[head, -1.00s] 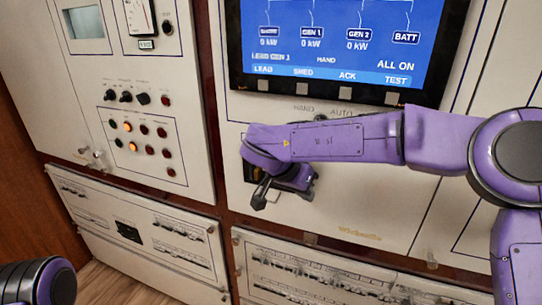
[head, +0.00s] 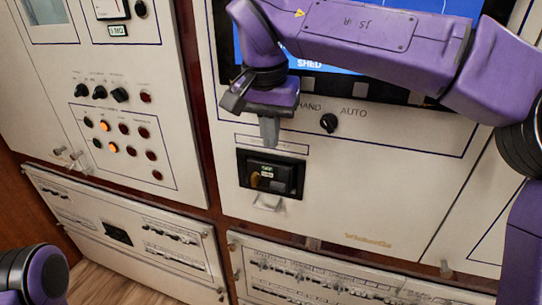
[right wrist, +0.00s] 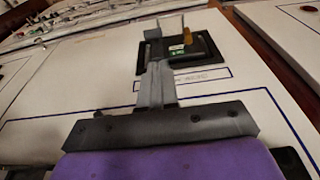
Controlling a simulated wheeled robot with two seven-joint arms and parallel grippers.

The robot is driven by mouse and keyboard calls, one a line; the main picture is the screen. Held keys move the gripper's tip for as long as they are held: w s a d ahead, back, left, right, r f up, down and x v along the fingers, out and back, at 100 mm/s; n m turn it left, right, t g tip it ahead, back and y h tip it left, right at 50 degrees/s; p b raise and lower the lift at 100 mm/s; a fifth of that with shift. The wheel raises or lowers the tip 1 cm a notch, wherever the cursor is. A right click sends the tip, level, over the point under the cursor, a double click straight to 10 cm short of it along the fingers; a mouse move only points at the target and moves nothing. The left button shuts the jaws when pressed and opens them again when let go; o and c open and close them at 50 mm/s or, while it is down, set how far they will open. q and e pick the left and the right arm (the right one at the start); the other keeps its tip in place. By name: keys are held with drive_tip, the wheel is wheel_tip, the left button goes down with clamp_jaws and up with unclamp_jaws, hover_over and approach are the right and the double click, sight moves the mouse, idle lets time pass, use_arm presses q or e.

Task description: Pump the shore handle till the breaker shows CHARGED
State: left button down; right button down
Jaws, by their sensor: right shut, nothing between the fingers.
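The shore breaker (head: 270,172) is a black unit recessed in the cream panel. Its face carries a small green-and-white indicator whose wording is too small to read, and a yellowish part at lower left. A pale handle (head: 267,203) juts out at its lower edge. My right gripper (head: 269,138) is shut and empty, pointing down just above the breaker and apart from the handle. In the right wrist view, its closed fingers (right wrist: 156,70) point toward the breaker (right wrist: 192,50), overlapping the frame edge; contact cannot be told. My left gripper is out of view.
A HAND/AUTO selector knob (head: 328,122) sits right of my right gripper. My right arm covers much of the blue screen (head: 310,64). Knobs and lit orange lamps (head: 104,126) are on the left panel. The panel right of the breaker is bare.

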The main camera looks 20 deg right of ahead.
sight(278, 186)
drive_tip(key=f, duration=0.3)
drive_tip(key=w+d+f, duration=0.1)
drive_tip(key=f, duration=0.2)
drive_tip(key=w+f, duration=0.1)
drive_tip(key=f, duration=0.2)
drive_tip(key=shift+d+f, duration=0.25)
drive_tip(key=shift+f, duration=0.05)
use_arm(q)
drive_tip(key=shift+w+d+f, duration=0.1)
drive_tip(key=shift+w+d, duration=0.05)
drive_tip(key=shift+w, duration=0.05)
use_arm(e)
drive_tip(key=shift+s+a, duration=0.1)
drive_tip(key=shift+a, duration=0.1)
